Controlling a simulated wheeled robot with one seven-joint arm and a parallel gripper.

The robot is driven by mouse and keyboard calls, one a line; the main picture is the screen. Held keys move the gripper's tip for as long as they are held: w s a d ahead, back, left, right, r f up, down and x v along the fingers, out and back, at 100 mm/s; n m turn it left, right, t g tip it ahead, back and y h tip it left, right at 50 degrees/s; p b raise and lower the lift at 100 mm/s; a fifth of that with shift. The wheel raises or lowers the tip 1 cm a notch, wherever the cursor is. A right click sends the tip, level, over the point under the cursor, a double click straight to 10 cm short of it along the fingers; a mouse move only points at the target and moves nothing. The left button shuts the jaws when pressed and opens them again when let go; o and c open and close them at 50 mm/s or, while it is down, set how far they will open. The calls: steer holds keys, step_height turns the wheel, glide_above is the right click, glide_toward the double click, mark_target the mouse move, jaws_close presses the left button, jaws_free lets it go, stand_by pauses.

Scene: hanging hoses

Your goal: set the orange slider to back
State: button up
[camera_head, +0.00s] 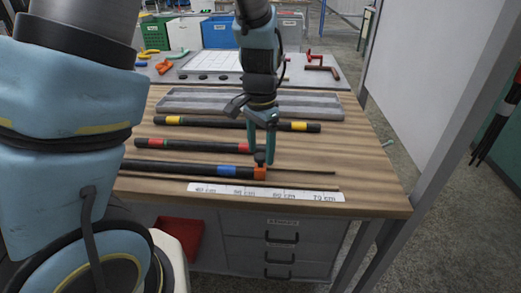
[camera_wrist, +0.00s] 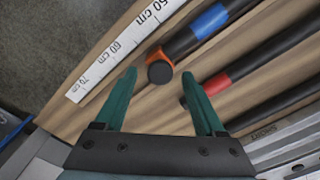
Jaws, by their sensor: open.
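The orange slider (camera_head: 260,174) is a ring on the nearest dark hose (camera_head: 180,169), just right of the blue band (camera_head: 227,172). It also shows in the wrist view (camera_wrist: 155,56), with a round black knob (camera_wrist: 160,72) on top. My gripper (camera_head: 262,150) points down above the slider, its teal fingers apart. In the wrist view my gripper (camera_wrist: 159,76) has the knob showing between its fingertips with a gap on each side. I cannot tell whether the tips reach down to the knob's height. A white printed scale (camera_head: 265,192) lies along the table's front edge.
Two more dark hoses lie behind, one with red bands (camera_head: 155,143) close by, one with yellow bands (camera_head: 230,123) farther back. A grey ridged tray (camera_head: 190,100) lies beyond them. The wooden table's (camera_head: 370,170) right end is clear.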

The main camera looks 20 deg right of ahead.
steer(key=shift+f, duration=0.5)
jaws_close()
stand_by(1.2)
